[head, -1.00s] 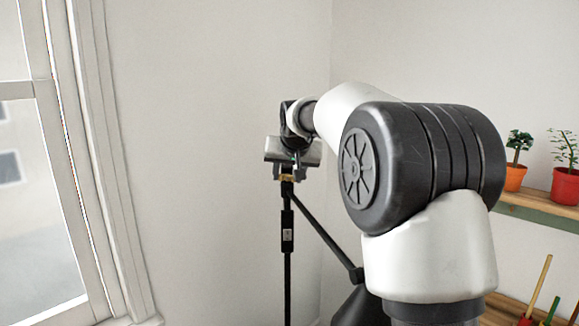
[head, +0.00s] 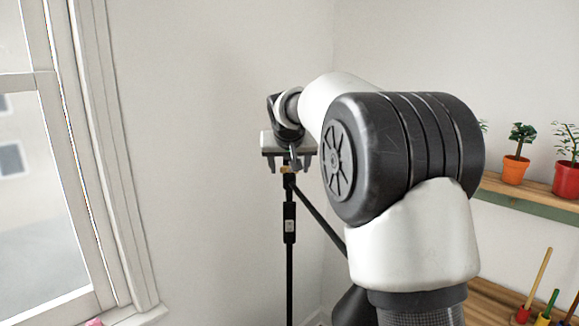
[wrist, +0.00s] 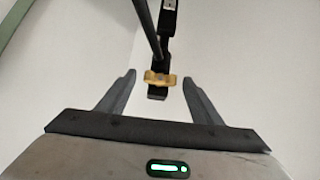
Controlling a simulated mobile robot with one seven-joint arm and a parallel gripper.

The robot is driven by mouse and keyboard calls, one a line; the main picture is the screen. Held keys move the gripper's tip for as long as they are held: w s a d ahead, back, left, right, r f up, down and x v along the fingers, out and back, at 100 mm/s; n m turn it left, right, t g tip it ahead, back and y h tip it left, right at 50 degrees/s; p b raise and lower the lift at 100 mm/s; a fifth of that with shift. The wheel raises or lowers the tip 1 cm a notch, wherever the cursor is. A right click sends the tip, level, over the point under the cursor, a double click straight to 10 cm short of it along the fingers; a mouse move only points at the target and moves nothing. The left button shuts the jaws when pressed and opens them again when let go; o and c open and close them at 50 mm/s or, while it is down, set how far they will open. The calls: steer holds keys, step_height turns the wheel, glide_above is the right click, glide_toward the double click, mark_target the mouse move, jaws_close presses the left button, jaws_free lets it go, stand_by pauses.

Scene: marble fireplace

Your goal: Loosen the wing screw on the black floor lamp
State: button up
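The black floor lamp (head: 289,262) stands upright near the room corner, with a thin pole and a slanting black arm. Its brass-coloured wing screw (head: 287,170) sits at the joint near the top of the pole. In the wrist view the wing screw (wrist: 160,79) lies crosswise between the fingertips, close to their level, with clear gaps on both sides. My gripper (head: 289,168) is open and empty; its fingers also show in the wrist view (wrist: 159,74). I cannot tell the exact depth between the tips and the screw. My arm hides part of the lamp.
A window (head: 40,160) is at the left, with bare wall between it and the lamp. At the right, a shelf (head: 530,195) holds potted plants (head: 516,168), and a lower wooden surface holds small pots with sticks (head: 530,300). My arm fills the centre right.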

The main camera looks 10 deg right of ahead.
steer(key=b+v, duration=0.1)
steer(key=v, duration=1.6)
steer(key=shift+s, duration=0.2)
steer(key=s+f+g+p, duration=0.1)
steer(key=s+f, duration=0.5)
steer(key=s, duration=0.4)
steer(key=s+d+f+n+g+y+p, duration=0.1)
steer(key=s+f, duration=0.5)
steer(key=s, duration=0.5)
steer(key=s+d+f+g+p, duration=0.1)
steer(key=s+f, duration=0.4)
steer(key=s, duration=0.6)
steer(key=shift+s+d+f+n+y+p, duration=0.2)
steer(key=shift+d+f+n+y+p, duration=0.1)
steer(key=shift+f+n+p, duration=0.15)
